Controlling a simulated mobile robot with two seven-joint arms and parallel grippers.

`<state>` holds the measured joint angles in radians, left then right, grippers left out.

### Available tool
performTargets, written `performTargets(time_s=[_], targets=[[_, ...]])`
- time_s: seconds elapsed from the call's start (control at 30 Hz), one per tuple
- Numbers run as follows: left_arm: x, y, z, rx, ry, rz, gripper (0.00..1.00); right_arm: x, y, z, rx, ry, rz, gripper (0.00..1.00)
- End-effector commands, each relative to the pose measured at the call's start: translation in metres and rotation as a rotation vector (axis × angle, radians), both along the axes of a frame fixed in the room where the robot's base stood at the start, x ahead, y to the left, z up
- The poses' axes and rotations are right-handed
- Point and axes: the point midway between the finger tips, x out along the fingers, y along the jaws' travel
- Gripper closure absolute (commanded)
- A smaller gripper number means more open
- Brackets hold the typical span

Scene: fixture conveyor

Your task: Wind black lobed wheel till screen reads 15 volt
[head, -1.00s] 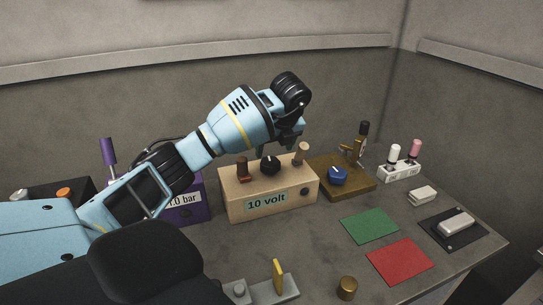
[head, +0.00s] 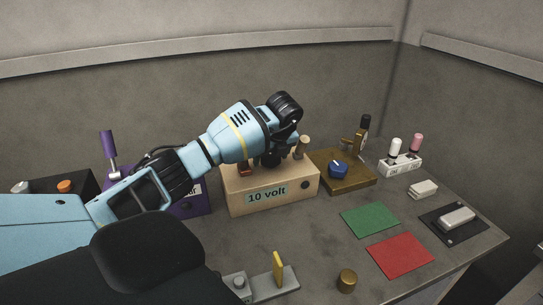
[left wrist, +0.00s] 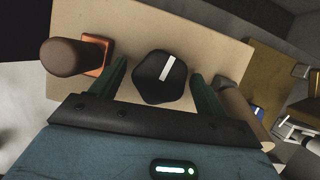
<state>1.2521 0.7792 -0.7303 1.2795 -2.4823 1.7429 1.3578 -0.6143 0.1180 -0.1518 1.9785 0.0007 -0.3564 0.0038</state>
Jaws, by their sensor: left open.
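The tan box (head: 235,194) stands on the table, and the screen (head: 266,195) on its front reads 10 volt. The black lobed wheel (left wrist: 161,77) sits on the box top with its white mark tilted a little right of straight up in the left wrist view. My left gripper (left wrist: 158,82) is open, with one green finger on each side of the wheel and visible gaps between. In the head view the gripper (head: 270,160) hides most of the wheel. My right gripper is not in view.
A brown handle (left wrist: 66,57) and a light wooden handle (head: 302,146) flank the wheel on the box top. A purple box (head: 193,204) stands left. A brown base with a blue knob (head: 338,169) stands right.

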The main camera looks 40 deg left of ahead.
Motion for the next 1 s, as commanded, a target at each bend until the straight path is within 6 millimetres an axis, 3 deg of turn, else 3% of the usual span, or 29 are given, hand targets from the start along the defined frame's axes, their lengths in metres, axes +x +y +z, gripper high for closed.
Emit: performTargets(time_s=[0.2,0.53,1.0], targets=[[0.0001,0.0000,0.0001,0.000,-0.001,0.000,0.27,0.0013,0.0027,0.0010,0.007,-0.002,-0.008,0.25],[0.0001,0.0000,0.0004,0.000,0.000,0.000,0.70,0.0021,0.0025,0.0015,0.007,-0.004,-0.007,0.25],[-0.0006,0.0011,0.0021,0.001,-0.002,-0.119,0.70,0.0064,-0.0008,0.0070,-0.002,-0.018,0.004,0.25]])
